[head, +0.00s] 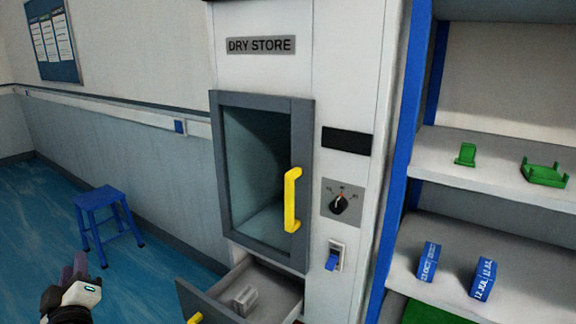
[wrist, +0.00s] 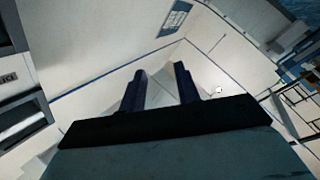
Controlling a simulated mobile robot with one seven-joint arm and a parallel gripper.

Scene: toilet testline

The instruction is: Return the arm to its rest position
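My gripper (head: 75,266) shows at the lower left of the head view, with dark fingers above a white wrist. It is in front of the blue floor, to the left of the dry store cabinet and apart from it. In the wrist view my gripper (wrist: 160,84) has its two dark fingers spread apart, with nothing between them. The room's wall shows through the gap. Most of my arm is outside the head view.
The dry store cabinet has a shut glass door (head: 262,180) with a yellow handle (head: 292,200). Below it a drawer (head: 215,290) stands pulled out, holding a small pale block (head: 245,299). A blue stool (head: 105,208) stands left. Shelves (head: 490,165) at right hold green and blue items.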

